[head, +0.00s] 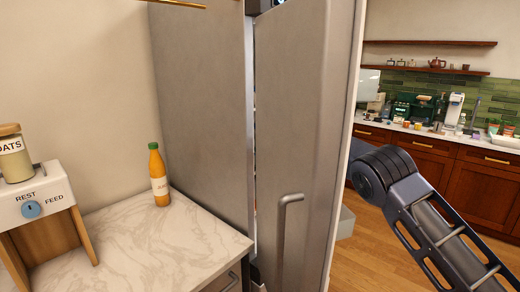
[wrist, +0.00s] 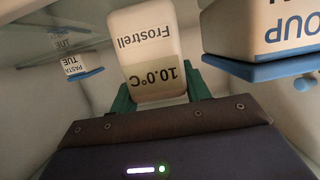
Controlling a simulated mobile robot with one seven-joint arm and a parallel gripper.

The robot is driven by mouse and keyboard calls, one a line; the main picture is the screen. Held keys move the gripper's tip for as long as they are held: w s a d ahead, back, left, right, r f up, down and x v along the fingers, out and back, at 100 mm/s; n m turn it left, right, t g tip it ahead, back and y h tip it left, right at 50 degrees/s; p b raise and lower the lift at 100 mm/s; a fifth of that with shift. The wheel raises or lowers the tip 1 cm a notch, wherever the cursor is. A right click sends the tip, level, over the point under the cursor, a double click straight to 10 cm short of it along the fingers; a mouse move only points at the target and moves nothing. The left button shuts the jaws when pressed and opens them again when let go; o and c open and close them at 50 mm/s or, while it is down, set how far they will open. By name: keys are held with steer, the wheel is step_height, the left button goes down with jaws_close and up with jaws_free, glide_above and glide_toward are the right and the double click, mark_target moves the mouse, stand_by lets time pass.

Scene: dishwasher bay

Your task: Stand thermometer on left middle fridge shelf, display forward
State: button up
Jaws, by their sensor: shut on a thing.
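In the wrist view my gripper (wrist: 160,98) is shut on the thermometer (wrist: 146,45), a pale rounded block marked "Frostrell" and "10.0°C". Its green fingers lie on either side of it. The lettering appears upside down in this view. The thermometer is inside the fridge, among labelled food containers; whether it touches a shelf cannot be told. In the head view the steel fridge (head: 205,110) has its door (head: 300,120) standing open. My arm reaches behind that door, which hides my gripper, the thermometer and the shelves.
A container marked "OUP" (wrist: 262,32) with a blue edge is close on the right in the wrist view. A smaller "PASTA TUE" container (wrist: 75,66) is at left. An orange bottle (head: 158,178) stands on the marble counter (head: 150,245) beside the fridge.

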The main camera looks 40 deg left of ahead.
steer(key=shift+f, duration=0.15)
steer(key=o, duration=1.1)
steer(key=shift+r, duration=0.2)
steer(key=v, duration=1.2)
